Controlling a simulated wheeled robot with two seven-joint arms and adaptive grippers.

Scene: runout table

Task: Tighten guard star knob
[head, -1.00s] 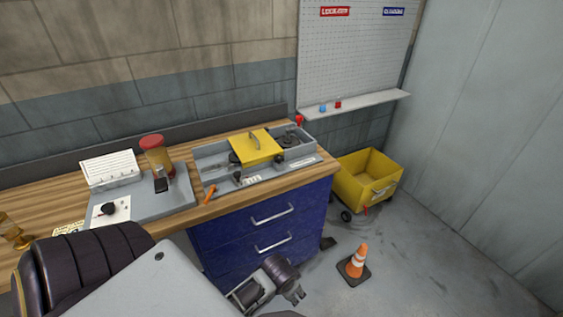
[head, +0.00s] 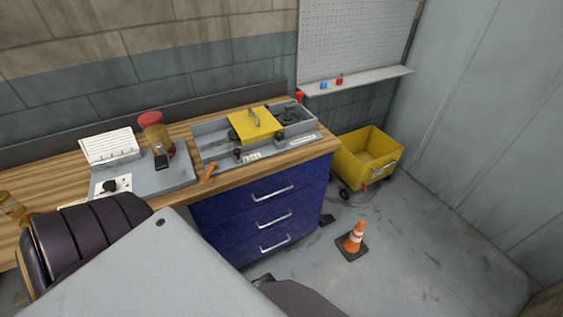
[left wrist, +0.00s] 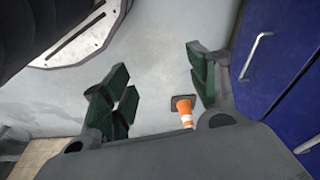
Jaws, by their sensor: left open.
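The grey machine unit (head: 215,150) sits on the bench with a yellow guard (head: 244,128) lying across its middle. The guard carries a raised handle. Small dark knobs show at the unit's front (head: 238,155) and beside the guard's right edge (head: 280,133); they are too small to tell which is the star knob or how tight it sits. My left gripper (left wrist: 160,85) shows in the left wrist view, open and empty. It is low over the floor beside the blue drawers, away from the guard. Its jaws are out of the head view. My right gripper is not in view.
Blue drawers (head: 272,205) stand under the wooden bench (head: 75,190). An orange cone (head: 355,238) and a yellow cart (head: 350,160) stand on the floor right.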

